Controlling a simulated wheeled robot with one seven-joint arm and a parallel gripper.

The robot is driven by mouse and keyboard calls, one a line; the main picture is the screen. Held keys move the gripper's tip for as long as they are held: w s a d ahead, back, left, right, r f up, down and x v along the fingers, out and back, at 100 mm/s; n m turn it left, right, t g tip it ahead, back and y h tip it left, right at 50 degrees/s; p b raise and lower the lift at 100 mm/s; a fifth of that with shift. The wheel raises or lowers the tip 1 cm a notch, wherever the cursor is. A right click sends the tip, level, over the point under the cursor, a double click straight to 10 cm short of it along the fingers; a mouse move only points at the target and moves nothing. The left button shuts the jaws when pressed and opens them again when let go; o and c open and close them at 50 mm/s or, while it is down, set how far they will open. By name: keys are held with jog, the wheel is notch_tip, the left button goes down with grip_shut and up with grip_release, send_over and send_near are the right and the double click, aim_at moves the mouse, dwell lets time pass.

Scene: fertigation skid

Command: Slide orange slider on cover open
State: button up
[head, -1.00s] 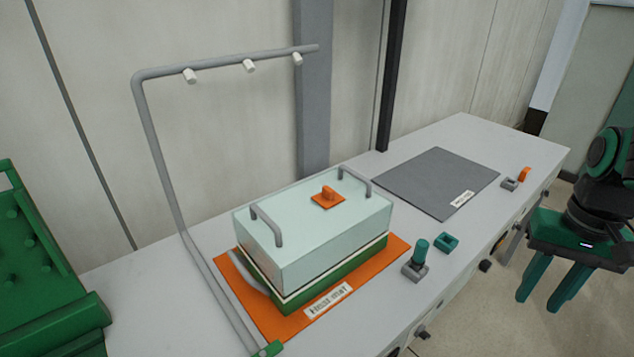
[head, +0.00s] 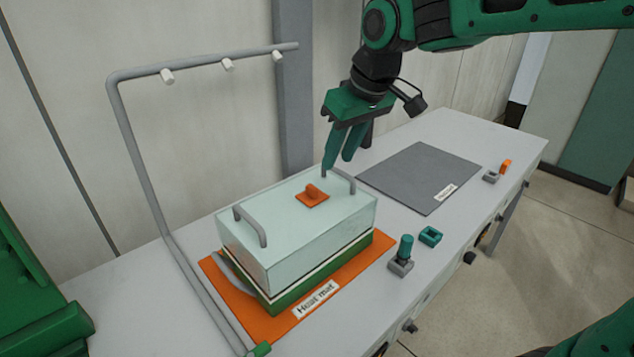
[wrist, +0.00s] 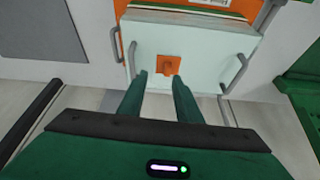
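The cover (head: 285,236) is a pale box-shaped lid with two grey handles, sitting on a green base on the orange mat (head: 345,277). The orange slider (head: 312,195), a small plate with a raised knob, is on the cover's top. My gripper (head: 338,165) is above the far right part of the cover, pointing down, apart from the slider. In the wrist view, the slider (wrist: 168,64) shows beyond and between the two fingertips (wrist: 159,75), which are spread with nothing between them.
A grey pipe frame with white nozzles (head: 228,64) rises left of the cover. A grey mat (head: 420,177) lies to the right. A green-topped knob (head: 405,248) and a teal square ring (head: 430,237) are near the front edge. A green crate (head: 35,275) is at far left.

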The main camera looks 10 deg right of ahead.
aim_at(313, 186)
jog(key=shift+n, duration=0.3)
jog(key=w+a+f, duration=0.1)
jog(key=f, duration=0.2)
jog(key=w+a+f, duration=0.1)
jog(key=a+f, duration=0.1)
jog(key=f, duration=0.1)
jog(key=w+a+f, duration=0.1)
jog(key=w+f, duration=0.1)
jog(key=f, duration=0.1)
jog(key=shift+a+f, duration=0.2)
jog(key=shift+a, duration=0.1)
grip_shut()
